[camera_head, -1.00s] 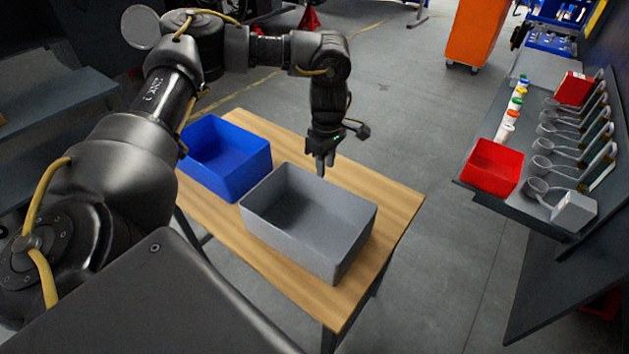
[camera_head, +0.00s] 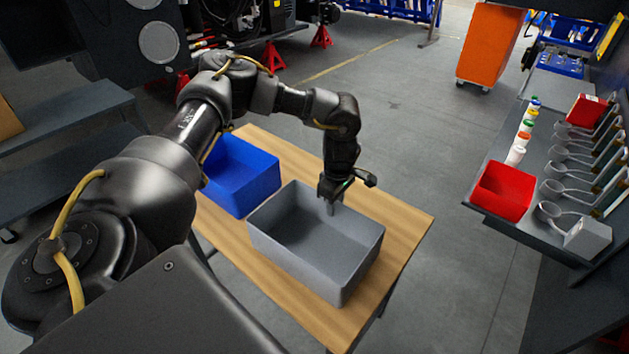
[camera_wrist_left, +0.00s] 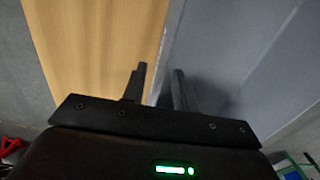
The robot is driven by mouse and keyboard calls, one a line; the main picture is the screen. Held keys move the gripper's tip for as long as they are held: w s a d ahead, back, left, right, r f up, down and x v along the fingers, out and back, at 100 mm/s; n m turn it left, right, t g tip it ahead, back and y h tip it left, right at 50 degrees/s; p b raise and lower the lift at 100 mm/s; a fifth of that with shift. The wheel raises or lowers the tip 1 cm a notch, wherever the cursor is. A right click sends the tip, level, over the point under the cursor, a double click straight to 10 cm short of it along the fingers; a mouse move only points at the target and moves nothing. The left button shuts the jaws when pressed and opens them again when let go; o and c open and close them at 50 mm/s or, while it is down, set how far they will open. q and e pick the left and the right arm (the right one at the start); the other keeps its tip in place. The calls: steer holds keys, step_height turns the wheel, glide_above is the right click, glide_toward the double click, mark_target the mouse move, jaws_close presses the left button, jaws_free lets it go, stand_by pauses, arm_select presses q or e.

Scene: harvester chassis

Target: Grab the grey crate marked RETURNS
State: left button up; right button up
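The grey crate (camera_head: 300,265), open-topped and empty, stands upright on the wooden table; no RETURNS lettering is readable on it. My left gripper (camera_head: 331,207) points down at the crate's far rim. In the left wrist view the gripper (camera_wrist_left: 158,85) has its two fingers apart, with the edge of the crate's wall between them. One finger is over the wooden table side and the other over the grey crate (camera_wrist_left: 225,45) side. A gap shows between the fingers, and the crate rests on the table. My right gripper is out of view.
A blue crate (camera_head: 240,188) stands on the wooden table (camera_head: 400,222) left of the grey one. At the right, a dark bench (camera_head: 545,222) carries a red bin (camera_head: 502,191), bottles and grey holders. An orange cabinet (camera_head: 488,45) stands behind. Floor between is clear.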

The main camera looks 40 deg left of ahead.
arm_select(q)
steer(key=shift+w+d+f+p, duration=0.1)
steer(key=shift+f+p, duration=0.2)
steer(key=shift+f, duration=1.6)
jaws_close()
